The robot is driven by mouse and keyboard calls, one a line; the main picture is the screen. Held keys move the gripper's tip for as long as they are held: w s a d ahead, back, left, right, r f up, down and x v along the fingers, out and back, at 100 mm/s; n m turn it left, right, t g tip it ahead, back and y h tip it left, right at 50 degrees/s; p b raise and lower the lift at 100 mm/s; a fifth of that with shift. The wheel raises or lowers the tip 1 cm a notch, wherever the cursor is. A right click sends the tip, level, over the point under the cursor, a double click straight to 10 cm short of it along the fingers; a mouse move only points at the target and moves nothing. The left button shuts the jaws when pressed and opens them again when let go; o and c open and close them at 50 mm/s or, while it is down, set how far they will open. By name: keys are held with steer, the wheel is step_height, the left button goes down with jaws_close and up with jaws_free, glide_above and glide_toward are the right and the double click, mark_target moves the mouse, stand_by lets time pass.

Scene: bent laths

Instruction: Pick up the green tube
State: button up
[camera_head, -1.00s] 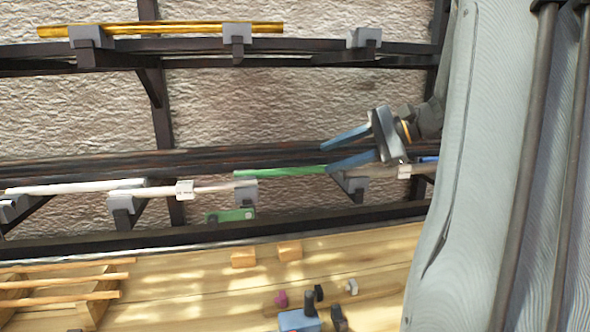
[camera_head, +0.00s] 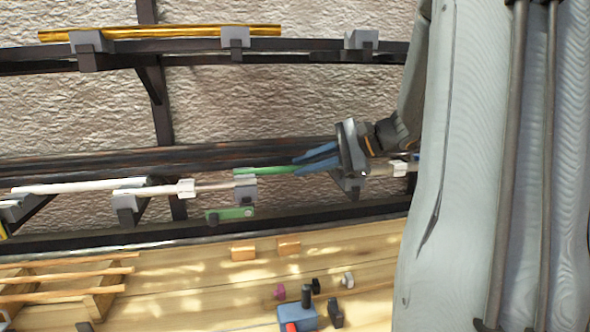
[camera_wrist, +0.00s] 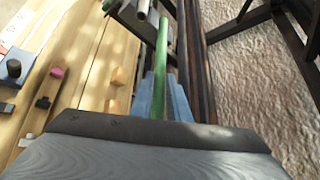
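The green tube (camera_head: 268,170) lies level along the lower wall rack. Its left end is at a grey bracket (camera_head: 246,186), and its right part is hidden by my gripper. My gripper (camera_head: 298,164) is at the tube's right part, with its blue fingers close together on it. In the wrist view the green tube (camera_wrist: 162,50) runs away from me between the two blue fingers (camera_wrist: 162,98), which look shut on it. I see no clear gap between the tube and its bracket.
A white tube (camera_head: 80,187) lies farther left on the same rack. A yellow tube (camera_head: 160,32) rests on the upper rack. Below is a wooden bench (camera_head: 190,285) with small blocks, pegs and a blue block (camera_head: 297,318). A grey padded surface fills the right side.

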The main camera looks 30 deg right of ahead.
jaws_close()
